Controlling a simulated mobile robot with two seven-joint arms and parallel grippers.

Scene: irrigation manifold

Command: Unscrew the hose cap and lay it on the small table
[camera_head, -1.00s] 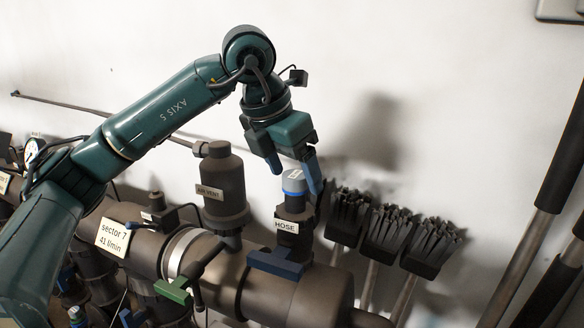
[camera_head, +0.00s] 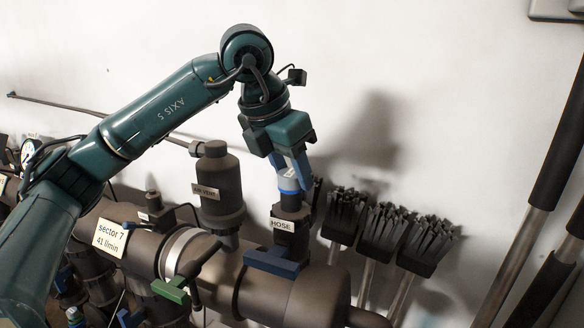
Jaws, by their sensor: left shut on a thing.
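The hose cap (camera_head: 289,184), with a blue band, sits on top of the dark upright outlet (camera_head: 285,243) labelled HOSE. My left gripper (camera_head: 292,172) comes down from above and is shut on the cap. Its blue fingers hide much of the cap's sides. I cannot tell whether the cap has turned on its thread. The small table is not in view. My right gripper is not in view.
The air vent (camera_head: 220,183) stands just left of the outlet. A blue valve handle (camera_head: 271,262) and a green one (camera_head: 171,291) are below. Several dark brushes (camera_head: 382,226) stand close on the right. Long poles (camera_head: 556,150) are at the far right.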

